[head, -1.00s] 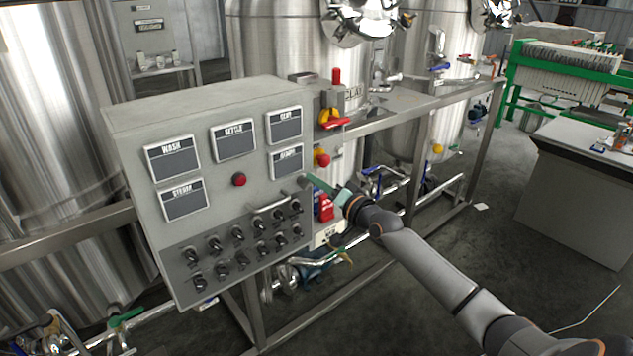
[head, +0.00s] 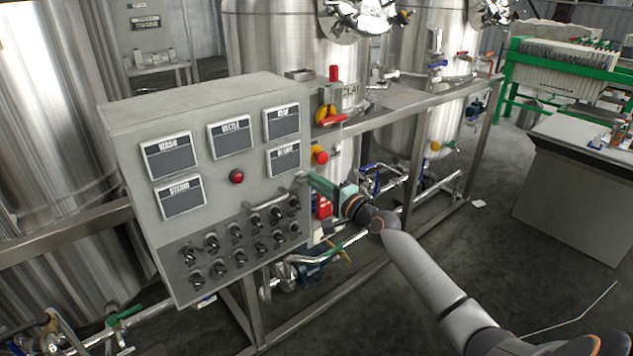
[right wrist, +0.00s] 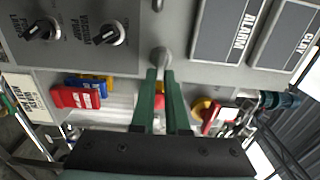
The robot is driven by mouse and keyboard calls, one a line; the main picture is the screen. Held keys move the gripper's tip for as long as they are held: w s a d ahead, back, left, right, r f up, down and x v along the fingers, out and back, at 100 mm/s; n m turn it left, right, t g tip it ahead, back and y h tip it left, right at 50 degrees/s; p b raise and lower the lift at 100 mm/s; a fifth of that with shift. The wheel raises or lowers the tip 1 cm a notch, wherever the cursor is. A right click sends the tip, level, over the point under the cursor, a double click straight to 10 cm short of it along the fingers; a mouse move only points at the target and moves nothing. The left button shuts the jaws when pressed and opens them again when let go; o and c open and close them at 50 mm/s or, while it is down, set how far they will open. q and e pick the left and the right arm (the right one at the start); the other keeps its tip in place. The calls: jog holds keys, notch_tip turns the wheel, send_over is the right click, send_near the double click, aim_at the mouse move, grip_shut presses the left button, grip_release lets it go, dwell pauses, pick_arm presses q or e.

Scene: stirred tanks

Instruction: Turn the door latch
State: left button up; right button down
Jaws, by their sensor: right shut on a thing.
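The door latch (right wrist: 160,56) is a small grey knob at the right edge of the grey control cabinet's front (head: 222,187). In the head view the latch (head: 301,178) is mostly covered by my right gripper (head: 310,180). In the right wrist view the green fingers of my right gripper (right wrist: 161,72) are close together with their tips at the latch, shut on it. My right arm reaches in from the lower right. My left gripper is not in view.
The cabinet front carries label plates, a red button (head: 237,176), a bar handle (head: 267,204) and several black knobs. A red-and-yellow switch (head: 328,117) sits on its right side. Steel tanks (head: 275,45) and a steel frame stand behind. Open floor lies at the right.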

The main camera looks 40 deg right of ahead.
dwell(0.5)
jog(key=c, duration=0.9)
grip_release()
jog(key=s, duration=0.8)
jog(key=s+d, duration=0.1)
jog(key=s, duration=0.3)
jog(key=shift+s, duration=0.25)
jog(key=shift+f, duration=0.1)
